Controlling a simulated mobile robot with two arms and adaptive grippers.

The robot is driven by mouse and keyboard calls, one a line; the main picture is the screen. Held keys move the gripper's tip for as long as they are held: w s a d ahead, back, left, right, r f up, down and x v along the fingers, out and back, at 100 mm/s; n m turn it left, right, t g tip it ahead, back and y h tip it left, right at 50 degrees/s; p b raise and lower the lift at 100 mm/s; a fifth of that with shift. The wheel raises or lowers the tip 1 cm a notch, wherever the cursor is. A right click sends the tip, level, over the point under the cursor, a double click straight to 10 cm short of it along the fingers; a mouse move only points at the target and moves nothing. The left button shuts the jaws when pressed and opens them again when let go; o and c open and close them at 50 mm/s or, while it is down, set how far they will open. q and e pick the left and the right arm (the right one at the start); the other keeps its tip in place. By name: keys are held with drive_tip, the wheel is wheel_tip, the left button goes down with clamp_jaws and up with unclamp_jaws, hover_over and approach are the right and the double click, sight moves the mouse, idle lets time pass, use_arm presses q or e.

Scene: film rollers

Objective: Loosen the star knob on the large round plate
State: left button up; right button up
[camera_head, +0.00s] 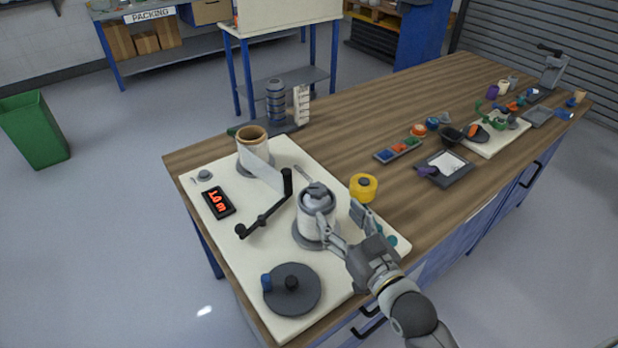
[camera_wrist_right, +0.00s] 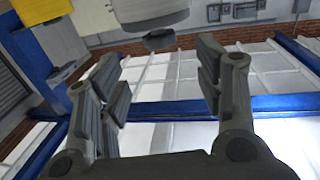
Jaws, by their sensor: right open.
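A dark grey round plate (camera_head: 303,303) lies at the front of the cream board, with a black knob (camera_head: 292,283) at its centre and a blue piece (camera_head: 266,282) at its left edge. Behind it stands a white roll (camera_head: 316,228) on a grey flange, topped by a grey lobed knob (camera_head: 317,191). My right gripper (camera_head: 340,220) is beside the roll's right side in the head view; contact is unclear. In the right wrist view its fingers (camera_wrist_right: 165,85) are apart with nothing between them. My left gripper is not in view.
The cream board (camera_head: 245,275) also bears a black crank (camera_head: 265,216), a red-lit display (camera_head: 218,202) and a brown-cored roll (camera_head: 254,160). A yellow spool (camera_head: 363,187) stands right of the white roll. Trays and small parts lie farther right; the bench's back middle is clear.

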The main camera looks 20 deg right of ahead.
sight(322, 195)
drive_tip(key=w, duration=0.3)
drive_tip(key=w+a+p, duration=0.1)
drive_tip(key=w, duration=0.1)
drive_tip(key=shift+r, duration=0.25)
drive_tip(key=w, duration=0.2)
drive_tip(key=w+a, duration=0.1)
drive_tip(key=w, duration=0.1)
drive_tip(key=shift+w+f+p, duration=0.1)
drive_tip(key=shift+w+p, duration=0.15)
drive_tip(key=shift+p, duration=0.15)
drive_tip(key=shift+w, duration=0.1)
drive_tip(key=shift+c, duration=0.3)
drive_tip(key=c, duration=0.5)
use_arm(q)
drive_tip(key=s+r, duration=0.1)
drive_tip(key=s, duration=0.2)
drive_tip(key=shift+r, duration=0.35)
use_arm(e)
drive_tip(key=c, duration=0.5)
